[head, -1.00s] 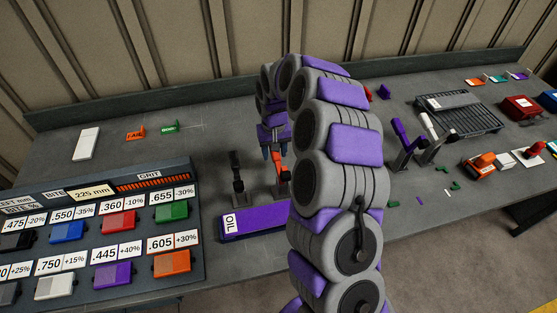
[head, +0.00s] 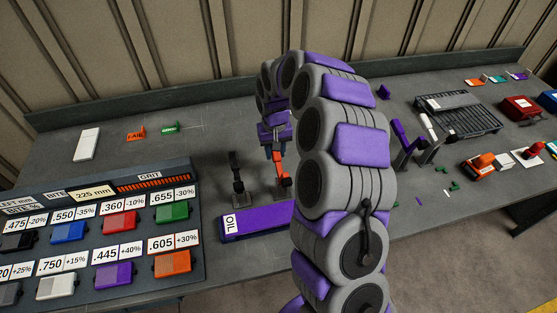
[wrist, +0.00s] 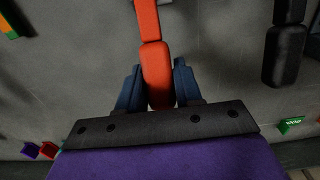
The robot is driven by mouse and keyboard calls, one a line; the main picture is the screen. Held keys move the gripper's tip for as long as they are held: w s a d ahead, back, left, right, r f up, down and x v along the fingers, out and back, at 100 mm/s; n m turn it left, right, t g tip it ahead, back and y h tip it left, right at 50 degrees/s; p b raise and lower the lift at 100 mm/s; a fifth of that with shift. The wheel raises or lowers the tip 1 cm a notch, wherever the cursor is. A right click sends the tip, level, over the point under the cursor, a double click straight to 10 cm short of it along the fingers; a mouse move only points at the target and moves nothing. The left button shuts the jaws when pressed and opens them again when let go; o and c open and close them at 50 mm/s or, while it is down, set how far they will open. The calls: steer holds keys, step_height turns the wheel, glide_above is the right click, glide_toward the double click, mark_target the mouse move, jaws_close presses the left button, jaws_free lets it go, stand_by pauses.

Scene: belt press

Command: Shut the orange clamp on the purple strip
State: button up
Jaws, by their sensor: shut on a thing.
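The orange clamp (head: 279,172) stands behind the purple strip, with its handle up. The long purple strip (head: 262,221) lies on the bench and carries a white OIL label at its left end; my arm hides its right end. My gripper (head: 273,153) is at the top of the orange handle. In the wrist view the blue fingers of my gripper (wrist: 157,88) are shut on either side of the orange handle (wrist: 156,70). The clamp's pad and its contact with the strip are too small to tell.
A black clamp (head: 237,178) stands just left of the orange one. A dark panel (head: 100,240) with coloured blocks fills the front left. Further clamps with purple and white handles (head: 402,132) stand to the right, before a grated tray (head: 470,122).

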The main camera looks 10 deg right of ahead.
mark_target(277, 155)
steer(key=shift+s+r+p, duration=0.35)
steer(key=shift+s+r, duration=0.75)
steer(key=shift+r, duration=0.1)
steer(key=shift+s+r, duration=0.4)
steer(key=shift+s, duration=0.4)
steer(key=shift+s+r, duration=0.4)
steer(key=shift+s, duration=0.35)
steer(key=shift+s+r, duration=0.15)
steer(key=shift+s, duration=0.7)
steer(key=shift+s+r, duration=0.1)
steer(key=shift+s, duration=0.85)
steer(key=shift+s+f, duration=0.15)
steer(key=shift+s, duration=0.65)
steer(key=shift+w, duration=0.1)
